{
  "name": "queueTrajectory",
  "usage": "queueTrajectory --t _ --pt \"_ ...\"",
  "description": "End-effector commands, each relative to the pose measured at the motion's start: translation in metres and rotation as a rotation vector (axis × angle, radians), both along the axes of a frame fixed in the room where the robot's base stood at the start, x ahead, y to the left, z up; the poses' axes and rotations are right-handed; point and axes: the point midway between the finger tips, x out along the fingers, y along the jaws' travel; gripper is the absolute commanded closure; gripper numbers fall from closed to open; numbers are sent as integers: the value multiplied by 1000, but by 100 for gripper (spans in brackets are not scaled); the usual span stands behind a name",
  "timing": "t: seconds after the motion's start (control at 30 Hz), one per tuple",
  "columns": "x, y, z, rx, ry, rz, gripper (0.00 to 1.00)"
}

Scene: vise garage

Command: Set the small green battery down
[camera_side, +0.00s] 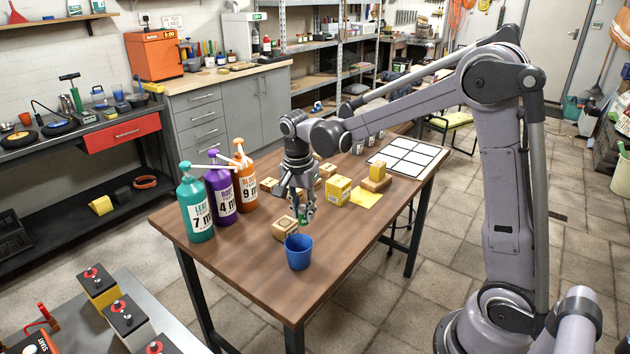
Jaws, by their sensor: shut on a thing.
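My gripper (303,212) points down over the wooden table, left of its middle. It is shut on the small green battery (303,218), which shows as a small green patch between the fingertips. The fingers hide most of the battery. I cannot tell whether its lower end touches the table. A blue cup (299,252) stands just in front of the gripper. A brown cardboard box (286,230) lies just left of the fingertips.
Teal (195,205), purple (220,192) and orange (245,180) pump bottles stand at the table's left. Yellow boxes (338,190) and a yellow sheet (366,198) lie right of the gripper. A white grid (408,157) lies at the back right. The front right of the wooden table (345,240) is clear.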

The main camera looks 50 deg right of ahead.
Motion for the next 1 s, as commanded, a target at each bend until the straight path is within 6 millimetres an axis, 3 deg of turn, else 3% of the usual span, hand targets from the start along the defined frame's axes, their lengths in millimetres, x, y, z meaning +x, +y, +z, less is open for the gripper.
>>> queueTrajectory --t 0.17,0.27,0.4,0.6,0.83,1.0 --pt "-11 -46 2 2 -1 -17 100" --pt "-22 -84 2 4 -1 -27 100" --pt "-46 -138 3 5 -5 -37 100" --pt "-81 -197 3 5 -8 -45 100" --pt "-104 -227 3 1 -11 -46 100" --pt "-93 -224 -6 1 -11 -41 100"
